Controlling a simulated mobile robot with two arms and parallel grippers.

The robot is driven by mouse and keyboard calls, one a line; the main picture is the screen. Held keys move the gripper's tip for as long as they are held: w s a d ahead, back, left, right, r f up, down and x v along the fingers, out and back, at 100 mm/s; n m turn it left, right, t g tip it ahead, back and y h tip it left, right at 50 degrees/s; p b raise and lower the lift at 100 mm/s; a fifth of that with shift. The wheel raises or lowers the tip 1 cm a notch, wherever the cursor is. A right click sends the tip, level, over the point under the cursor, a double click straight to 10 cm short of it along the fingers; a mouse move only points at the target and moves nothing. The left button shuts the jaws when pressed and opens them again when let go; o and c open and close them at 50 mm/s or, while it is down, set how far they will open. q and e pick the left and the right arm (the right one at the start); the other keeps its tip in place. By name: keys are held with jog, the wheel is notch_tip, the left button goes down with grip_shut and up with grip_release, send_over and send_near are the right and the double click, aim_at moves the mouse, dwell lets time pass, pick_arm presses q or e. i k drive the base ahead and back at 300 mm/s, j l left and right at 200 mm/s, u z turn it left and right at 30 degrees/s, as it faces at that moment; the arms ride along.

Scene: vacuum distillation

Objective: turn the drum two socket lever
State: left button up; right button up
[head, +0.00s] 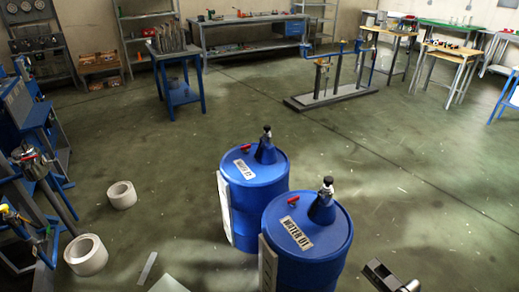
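Two blue drums stand upright on the floor at the lower middle of the head view. The farther, left drum (254,200), with a label (244,170) that seems to read WATER 02, has a small red lever (239,163) on its lid. The nearer drum (305,262), marked WATER 01, has a similar red lever (293,199). A dark grey part, seemingly my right gripper (384,272), shows at the bottom edge, right of the near drum and apart from it. My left gripper is out of view.
White rolls (86,255) lie on the floor to the left. A blue stand (178,88), a long workbench (250,35) and a grey rack base (330,97) stand farther back. The floor right of the drums is mostly clear.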

aim_at(257, 151)
jog(key=i+j+z, duration=0.1)
jog(key=i+j, duration=0.3)
jog(key=i+j+z, duration=0.1)
jog(key=i+j, duration=0.25)
jog(key=j, duration=0.15)
jog(key=i+j+z, duration=0.15)
jog(key=i+j, duration=0.25)
jog(key=i+j+z, duration=0.1)
jog(key=i+j, duration=0.2)
jog(key=j, duration=0.3)
